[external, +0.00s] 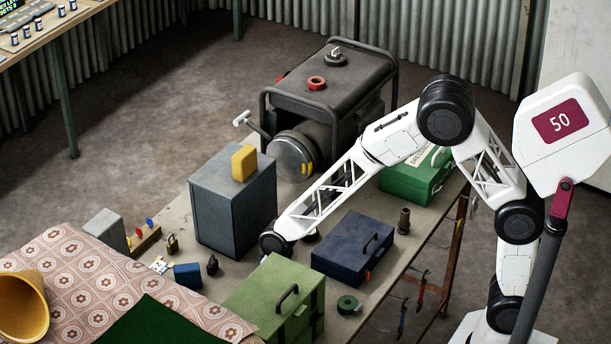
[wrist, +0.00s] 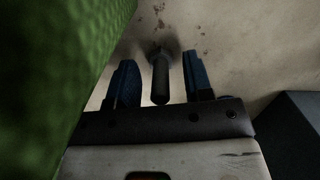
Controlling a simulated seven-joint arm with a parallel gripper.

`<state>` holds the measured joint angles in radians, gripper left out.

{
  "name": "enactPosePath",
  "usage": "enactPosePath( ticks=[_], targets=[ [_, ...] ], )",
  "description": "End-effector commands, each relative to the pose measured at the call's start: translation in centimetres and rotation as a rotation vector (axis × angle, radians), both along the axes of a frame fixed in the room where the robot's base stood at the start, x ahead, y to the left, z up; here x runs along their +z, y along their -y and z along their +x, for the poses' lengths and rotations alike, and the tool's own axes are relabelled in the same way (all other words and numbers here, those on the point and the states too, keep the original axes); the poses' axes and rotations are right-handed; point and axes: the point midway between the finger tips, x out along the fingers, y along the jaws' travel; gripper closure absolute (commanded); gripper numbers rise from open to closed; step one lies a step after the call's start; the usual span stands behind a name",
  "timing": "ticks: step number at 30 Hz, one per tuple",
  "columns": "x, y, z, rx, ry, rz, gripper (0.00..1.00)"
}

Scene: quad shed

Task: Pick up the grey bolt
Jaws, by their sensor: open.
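In the wrist view a dark grey bolt (wrist: 160,75) lies on the pale tabletop with its wider end away from me. My gripper (wrist: 159,80) is open, with one blue finger on each side of the bolt. A gap shows between the bolt and each finger; I cannot tell how far the fingers are above the tabletop. In the external view my arm's black wrist joint (external: 274,243) is low over the table, behind the light green case (external: 272,299). The fingers and the bolt cannot be made out there.
The green case fills the left of the wrist view (wrist: 50,70), close beside my gripper. A dark blue case (external: 352,248) is to the right and a tall grey box (external: 232,203) to the left. A small blue block (external: 187,275) and a black item (external: 212,265) lie nearby.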

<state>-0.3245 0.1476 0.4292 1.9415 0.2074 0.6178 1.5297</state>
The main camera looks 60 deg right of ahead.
Motion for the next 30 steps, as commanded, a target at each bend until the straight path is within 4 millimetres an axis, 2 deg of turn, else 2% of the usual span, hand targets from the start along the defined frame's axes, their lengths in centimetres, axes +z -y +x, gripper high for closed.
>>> enactPosePath(
  ticks=[4,13,23,30],
  targets=[
    [0.0,0.0,0.0,0.0,0.0,0.0,0.55],
    [0.0,0.0,0.0,0.0,0.0,0.0,1.0],
    [0.1,0.0,0.0,0.0,0.0,0.0,1.0],
    [1.3,0.0,0.1,0.0,0.002,0.0,1.0]
  ],
)
